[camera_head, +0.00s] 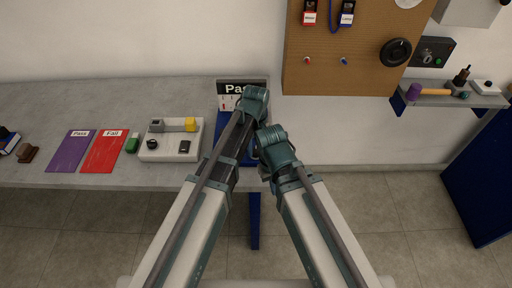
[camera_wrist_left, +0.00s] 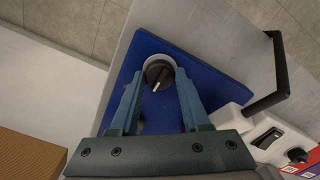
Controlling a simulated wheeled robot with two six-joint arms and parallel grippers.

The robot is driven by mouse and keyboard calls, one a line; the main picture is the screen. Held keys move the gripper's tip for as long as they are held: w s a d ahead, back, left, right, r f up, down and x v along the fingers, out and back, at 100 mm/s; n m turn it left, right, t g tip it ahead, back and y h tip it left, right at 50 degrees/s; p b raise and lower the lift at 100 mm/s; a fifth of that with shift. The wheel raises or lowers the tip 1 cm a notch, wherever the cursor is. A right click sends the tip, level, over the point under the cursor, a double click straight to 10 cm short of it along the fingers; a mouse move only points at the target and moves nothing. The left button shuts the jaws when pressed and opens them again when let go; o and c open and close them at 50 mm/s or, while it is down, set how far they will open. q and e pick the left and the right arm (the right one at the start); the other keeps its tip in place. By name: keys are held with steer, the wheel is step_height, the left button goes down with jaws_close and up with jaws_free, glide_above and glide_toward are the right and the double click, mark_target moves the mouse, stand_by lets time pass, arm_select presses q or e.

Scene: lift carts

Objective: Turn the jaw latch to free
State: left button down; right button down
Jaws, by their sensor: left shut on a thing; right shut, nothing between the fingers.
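A black knob (camera_wrist_left: 157,74) with a pale mark sits in a white round collar on a blue plate (camera_wrist_left: 210,75). It is the only latch-like part I can make out. My left gripper (camera_wrist_left: 161,80) is shut on the knob, with one finger on each side. In the head view my left arm reaches over the blue plate (camera_head: 225,127), and its fingers are hidden there. My right gripper (camera_head: 265,173) is nearer the table's front edge, mostly hidden under its own wrist. It is shut and empty.
A white box (camera_head: 160,154) with a switch stands left of the blue plate. Purple (camera_head: 70,151) and red (camera_head: 104,151) mats lie further left. A sign (camera_head: 230,88) stands behind my left wrist. My two wrists are close together. The rear left of the table is clear.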

arm_select(q)
steer(key=m, duration=0.8)
steer(key=shift+m, duration=0.4)
steer(key=m, duration=0.4)
steer(key=shift+m, duration=2.4)
steer(key=shift+c, duration=1.9)
jaws_free()
